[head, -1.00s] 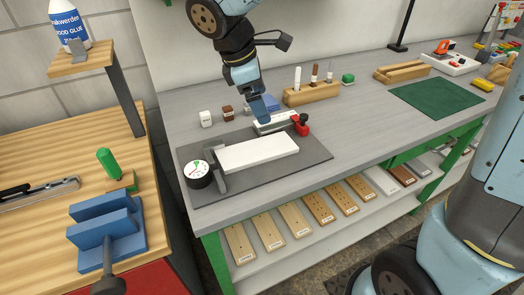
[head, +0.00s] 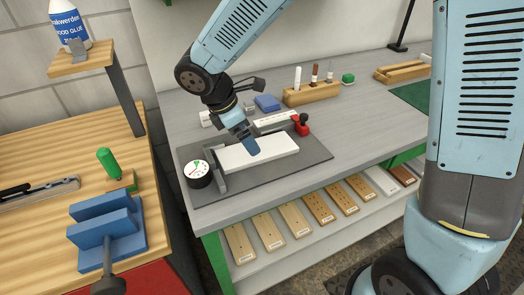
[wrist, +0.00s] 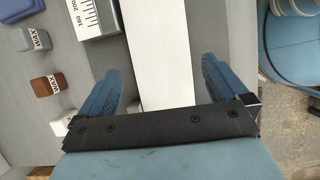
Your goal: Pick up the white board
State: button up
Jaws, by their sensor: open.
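The white board (head: 278,145) lies flat on a dark grey mat (head: 318,155) on the grey bench. My gripper (head: 253,152) is just above the board, near its middle, pointing down. In the wrist view my gripper (wrist: 165,85) is open. Its two blue fingers stand on either side of the white board (wrist: 165,40), with space between each finger and the board's edges. Whether the fingertips reach down to the board's level, I cannot tell. My gripper hides part of the board in the head view.
A dial gauge (head: 197,174) stands at the mat's left end, with a grey stop beside the board. A red clamp (head: 301,126) and a ruler (head: 275,120) lie behind the board. Wax blocks (wrist: 45,86) sit nearby. A wooden pen holder (head: 311,93) stands farther back.

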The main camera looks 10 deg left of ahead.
jog(key=shift+x, duration=2.75)
jog(key=shift+w+r, duration=0.1)
jog(key=shift+w, duration=0.1)
jog(key=shift+c, duration=0.3)
jog(key=c, duration=0.9)
jog(key=shift+r, duration=0.1)
jog(key=shift+c, duration=0.2)
